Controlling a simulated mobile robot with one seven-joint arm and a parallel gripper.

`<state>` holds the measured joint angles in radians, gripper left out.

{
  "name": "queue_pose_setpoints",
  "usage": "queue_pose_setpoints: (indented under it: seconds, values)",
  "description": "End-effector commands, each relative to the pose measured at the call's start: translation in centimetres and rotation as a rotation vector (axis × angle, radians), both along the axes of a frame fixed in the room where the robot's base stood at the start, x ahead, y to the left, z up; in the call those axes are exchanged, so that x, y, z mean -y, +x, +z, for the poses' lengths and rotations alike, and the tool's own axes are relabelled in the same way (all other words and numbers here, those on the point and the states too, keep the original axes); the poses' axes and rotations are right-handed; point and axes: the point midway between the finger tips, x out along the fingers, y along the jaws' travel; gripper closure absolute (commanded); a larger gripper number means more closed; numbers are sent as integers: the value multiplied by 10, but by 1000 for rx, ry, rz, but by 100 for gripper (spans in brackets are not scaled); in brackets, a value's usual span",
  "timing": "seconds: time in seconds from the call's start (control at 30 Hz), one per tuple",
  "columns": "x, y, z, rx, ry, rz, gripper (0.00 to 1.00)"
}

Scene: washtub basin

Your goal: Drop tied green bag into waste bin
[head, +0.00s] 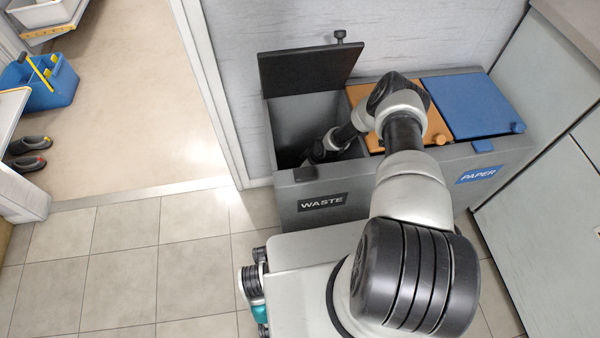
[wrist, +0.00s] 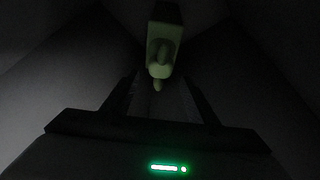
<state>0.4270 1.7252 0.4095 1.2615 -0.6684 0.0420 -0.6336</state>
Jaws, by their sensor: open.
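The waste bin (head: 287,212) is the grey left compartment of a sorting unit, labelled WASTE, with its black lid (head: 308,68) raised. My arm reaches down into it, and my gripper (head: 313,158) is inside the opening, mostly hidden in the head view. In the dark wrist view my gripper (wrist: 160,82) is open, its fingers spread. The green bag (wrist: 164,38), pale green with a narrow tied-looking end, shows beyond the fingers inside the bin. It appears apart from them, though the dark hides any contact. The bag is not visible in the head view.
Next to the waste compartment are a closed orange lid (head: 372,113) and a closed blue lid (head: 472,104) labelled PAPER. A wall stands behind, and cabinets (head: 555,190) stand at right. A doorway at left shows a blue caddy (head: 48,90) and dark shoes (head: 28,154). Tiled floor at left is clear.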

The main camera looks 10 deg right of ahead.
Motion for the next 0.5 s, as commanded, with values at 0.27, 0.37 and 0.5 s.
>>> queue_pose_setpoints:
  seconds: [0.27, 0.37, 0.5]
  values:
    - [11, -10, 37, 0, 0, -1, 47]
    - [12, -12, 40, 0, 1, -1, 47]
    - [12, -12, 40, 0, 1, -1, 47]
